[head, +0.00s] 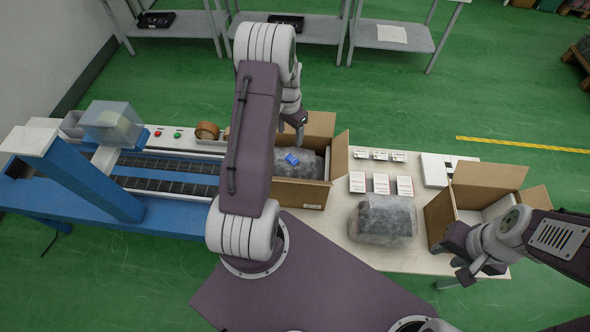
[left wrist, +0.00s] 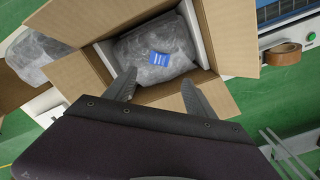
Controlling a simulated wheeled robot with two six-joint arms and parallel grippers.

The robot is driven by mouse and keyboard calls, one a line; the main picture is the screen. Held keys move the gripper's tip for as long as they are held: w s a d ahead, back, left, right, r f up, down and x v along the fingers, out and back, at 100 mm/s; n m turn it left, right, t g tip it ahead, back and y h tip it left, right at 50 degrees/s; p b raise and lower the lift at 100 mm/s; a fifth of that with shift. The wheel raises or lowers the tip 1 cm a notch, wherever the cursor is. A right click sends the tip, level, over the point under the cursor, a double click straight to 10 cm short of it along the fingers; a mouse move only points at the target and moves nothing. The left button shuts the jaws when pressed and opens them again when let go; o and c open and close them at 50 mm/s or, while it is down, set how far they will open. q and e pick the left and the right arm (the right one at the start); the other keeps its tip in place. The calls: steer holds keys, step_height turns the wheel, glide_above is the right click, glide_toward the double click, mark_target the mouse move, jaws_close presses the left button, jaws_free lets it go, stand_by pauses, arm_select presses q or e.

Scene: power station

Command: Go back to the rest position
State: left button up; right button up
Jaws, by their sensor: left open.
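My left gripper (head: 300,130) is above the open cardboard box at the middle of the table, partly hidden behind my own arm in the head view. In the left wrist view its two fingers (left wrist: 160,93) are spread and empty over the near side of that box. My right gripper (head: 455,262) is at the lower right, beside the other open box; its fingers look apart with nothing between them.
The middle box (head: 298,194) holds a wrapped grey package (left wrist: 152,52) with a blue label (left wrist: 160,59). Another wrapped package (head: 384,220) lies on the table, left of the right box (head: 438,216). A conveyor (head: 165,187) is at left; a tape roll (head: 207,130) stands behind.

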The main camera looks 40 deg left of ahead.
stand_by(0.3)
arm_select(q)
steer(key=w+d+r+m+t, duration=0.1)
steer(key=w+d+r, duration=0.3)
steer(key=r, duration=0.1)
steer(key=s+d+r+m+t+b, duration=0.15)
steer(key=s+d+r, duration=0.3)
steer(key=d, duration=0.55)
steer(key=s+d+n+g, duration=0.1)
steer(key=s+d+n, duration=0.3)
steer(key=s, duration=0.9)
steer(key=shift+s+d+f, duration=0.25)
steer(key=shift+s+f, duration=0.05)
steer(key=shift+s, duration=0.05)
